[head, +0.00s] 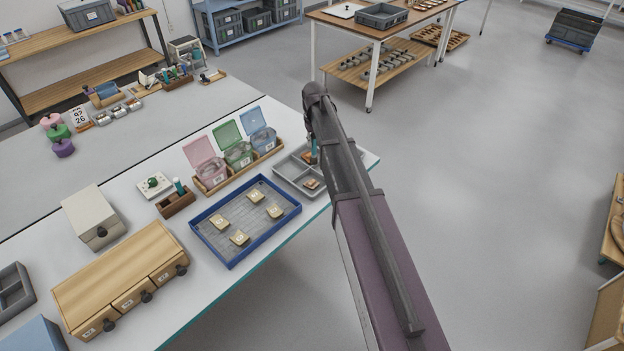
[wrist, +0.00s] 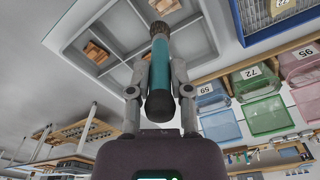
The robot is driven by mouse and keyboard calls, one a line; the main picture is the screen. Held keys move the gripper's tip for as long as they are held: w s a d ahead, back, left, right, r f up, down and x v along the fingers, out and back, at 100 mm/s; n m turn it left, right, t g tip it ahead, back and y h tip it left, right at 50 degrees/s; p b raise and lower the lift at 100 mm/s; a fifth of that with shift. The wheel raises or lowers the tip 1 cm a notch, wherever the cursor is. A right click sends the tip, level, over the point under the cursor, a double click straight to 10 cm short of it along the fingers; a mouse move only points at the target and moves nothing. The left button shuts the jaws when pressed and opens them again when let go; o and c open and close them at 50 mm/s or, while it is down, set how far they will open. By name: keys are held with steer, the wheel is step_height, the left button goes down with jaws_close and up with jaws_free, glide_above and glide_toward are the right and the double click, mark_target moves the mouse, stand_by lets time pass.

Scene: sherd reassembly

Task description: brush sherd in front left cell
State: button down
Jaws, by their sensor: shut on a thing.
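My gripper (wrist: 160,72) is shut on a teal brush (wrist: 159,88) with a dark end, held between both fingers. In the wrist view the brush's far end reaches over a grey divided tray (wrist: 118,68), close to one brown sherd (wrist: 166,6) in a cell. I cannot tell whether it touches. A second brown sherd (wrist: 96,52) lies in another cell. In the head view the tray (head: 283,178) stands at the table's right end, partly behind my arm. One sherd (head: 312,184) shows in its front part and another (head: 308,157) beside the teal brush (head: 314,148).
A blue-rimmed tray (head: 232,262) with several labelled pale pieces lies left of the grey tray. Pink, green and blue lidded bins (head: 239,155) stand behind it. A wooden drawer unit (head: 115,270) and a pale box (head: 92,215) are further left. The table edge is close on the right.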

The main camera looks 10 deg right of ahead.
mark_target(314, 157)
steer(key=shift+f, duration=0.1)
steer(key=shift+w+f+b, duration=0.1)
steer(key=shift+f+b, duration=3.25)
steer(key=shift+b, duration=0.05)
steer(key=shift+f+b, duration=1.05)
steer(key=shift+b, duration=0.05)
steer(key=shift+a, duration=0.1)
steer(key=shift+s+a+r, duration=0.1)
steer(key=shift+s+a, duration=0.5)
steer(key=shift+w+d, duration=0.6)
steer(key=shift+d, duration=0.1)
